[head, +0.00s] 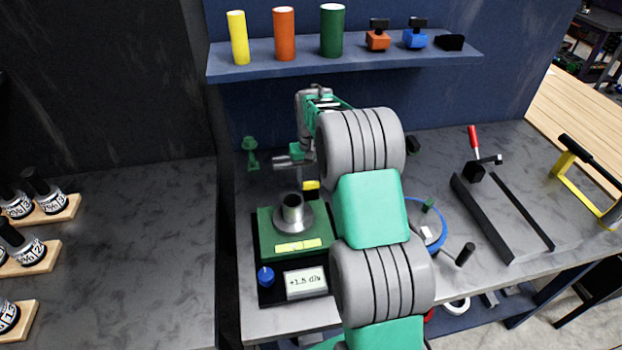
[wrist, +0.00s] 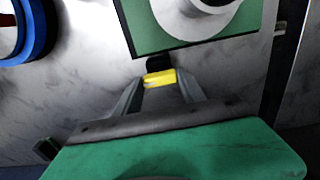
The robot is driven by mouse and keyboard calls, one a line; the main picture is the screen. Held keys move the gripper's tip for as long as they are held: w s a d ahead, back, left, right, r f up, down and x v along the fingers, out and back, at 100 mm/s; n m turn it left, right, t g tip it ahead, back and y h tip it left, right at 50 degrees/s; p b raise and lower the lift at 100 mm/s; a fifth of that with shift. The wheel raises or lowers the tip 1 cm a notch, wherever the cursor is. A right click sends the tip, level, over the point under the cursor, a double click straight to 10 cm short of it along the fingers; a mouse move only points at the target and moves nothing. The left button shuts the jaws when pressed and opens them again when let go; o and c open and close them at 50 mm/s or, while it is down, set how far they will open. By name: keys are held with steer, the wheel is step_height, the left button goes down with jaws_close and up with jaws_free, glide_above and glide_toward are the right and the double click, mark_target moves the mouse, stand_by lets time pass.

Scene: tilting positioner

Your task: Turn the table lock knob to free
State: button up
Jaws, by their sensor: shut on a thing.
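A small yellow knob (wrist: 161,79) sits at the edge of the green positioner, with a black part (wrist: 158,63) behind it in the wrist view. In the head view the yellow knob (head: 311,185) shows at the far right corner of the green positioner block (head: 265,240). My gripper (wrist: 160,84) is shut on the yellow knob, with one finger on either side. In the head view my gripper (head: 308,175) comes down behind the block. Any markings for lock or free cannot be made out.
A metal cylinder (head: 292,214) stands on the block. A blue knob (head: 266,276) and a display (head: 305,282) reading about +1.5 div are in front. A blue round item (head: 436,232) lies to the right, partly behind my arm. A shelf (head: 350,52) runs above.

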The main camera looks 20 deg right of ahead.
steer(key=c, duration=0.7)
steer(key=shift+o, duration=0.2)
steer(key=shift+n, duration=0.3)
steer(key=shift+n+b, duration=0.65)
steer(key=shift+n, duration=0.25)
steer(key=n+b, duration=0.1)
steer(key=n, duration=0.3)
steer(key=n+b, duration=0.1)
steer(key=n, duration=0.4)
steer(key=shift+n, duration=0.4)
steer(key=n+b, duration=0.1)
steer(key=n, duration=0.4)
steer(key=shift+n, duration=0.3)
